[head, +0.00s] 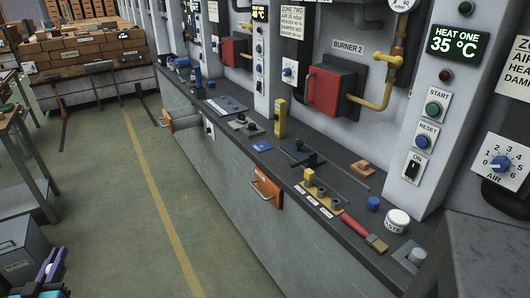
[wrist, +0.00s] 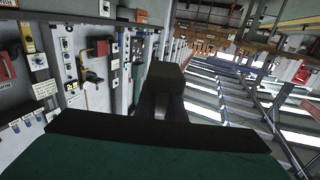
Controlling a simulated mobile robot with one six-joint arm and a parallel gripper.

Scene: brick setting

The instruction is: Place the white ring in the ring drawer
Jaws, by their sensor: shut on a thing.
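I cannot make out a white ring for certain. A round white piece with a label (head: 397,220) stands on the right part of the counter in the head view; whether it is a ring is unclear. Another drawer (head: 168,121) sticks out farther back. No drawer label is readable. My gripper (wrist: 165,82) is in the middle of the wrist view, shown as a dark block beyond a dark green body. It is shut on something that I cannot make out. The drawers are not clear in the wrist view.
The counter (head: 235,150) carries a yellow upright piece (head: 281,118), a red-handled brush (head: 365,235) and a blue cylinder (head: 374,203). Burner panels rise behind it. A grey box (head: 20,250) stands at lower left. The green floor between is clear.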

